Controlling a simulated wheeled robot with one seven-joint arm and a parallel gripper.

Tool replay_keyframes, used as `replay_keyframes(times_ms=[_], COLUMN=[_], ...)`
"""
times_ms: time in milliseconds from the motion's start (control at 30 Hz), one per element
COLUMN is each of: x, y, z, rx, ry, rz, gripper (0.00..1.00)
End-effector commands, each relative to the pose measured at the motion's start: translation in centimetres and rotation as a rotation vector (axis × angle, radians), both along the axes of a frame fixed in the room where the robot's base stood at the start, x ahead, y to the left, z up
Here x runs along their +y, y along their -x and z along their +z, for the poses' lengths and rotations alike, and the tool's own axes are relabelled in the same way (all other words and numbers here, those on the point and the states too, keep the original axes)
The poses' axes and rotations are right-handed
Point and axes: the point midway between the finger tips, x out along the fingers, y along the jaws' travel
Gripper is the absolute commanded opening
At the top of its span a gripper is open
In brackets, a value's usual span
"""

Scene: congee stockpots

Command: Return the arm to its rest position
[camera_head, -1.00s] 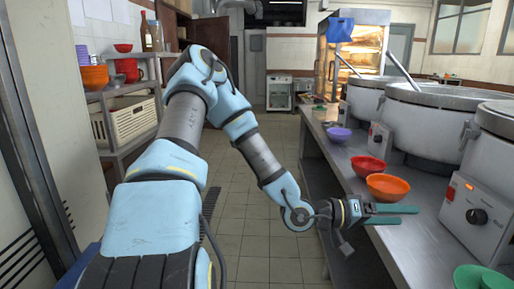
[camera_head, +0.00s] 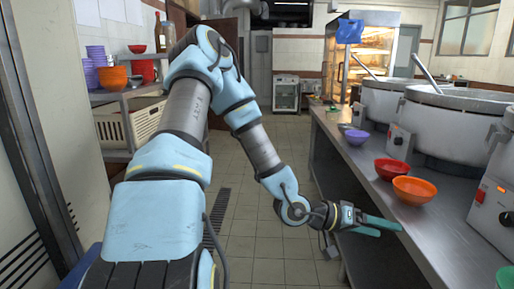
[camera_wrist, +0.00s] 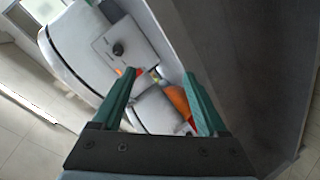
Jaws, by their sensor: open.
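My arm stretches forward from the lower left of the head view and bends down toward the counter. My gripper (camera_head: 382,222) is at its end, low beside the front edge of the steel counter (camera_head: 385,185). Its green fingers point right. In the wrist view my gripper (camera_wrist: 160,74) has its two green fingers spread apart with nothing held. Part of an orange shape (camera_wrist: 178,100) shows beyond the fingers, and a cooker's control box with a black knob (camera_wrist: 118,48) lies further off.
On the counter stand an orange bowl (camera_head: 414,190), a red bowl (camera_head: 391,169) and a purple bowl (camera_head: 356,137). Large stockpots (camera_head: 450,130) line the right. A shelf with a cream crate (camera_head: 146,122) is at left. The tiled floor (camera_head: 255,245) between is clear.

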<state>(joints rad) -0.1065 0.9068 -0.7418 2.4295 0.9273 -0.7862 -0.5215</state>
Motion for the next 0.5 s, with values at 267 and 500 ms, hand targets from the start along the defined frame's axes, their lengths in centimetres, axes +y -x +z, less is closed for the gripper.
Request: replay_keyframes(times_ms=[267, 500], x=[6.3, 18.8], y=[-3.5, -7.6], z=[-3.5, -3.2], rx=[-0.092, -0.125], ry=[-0.349, -0.809], rz=[0.077, 0.24], gripper=[0.76, 0.76])
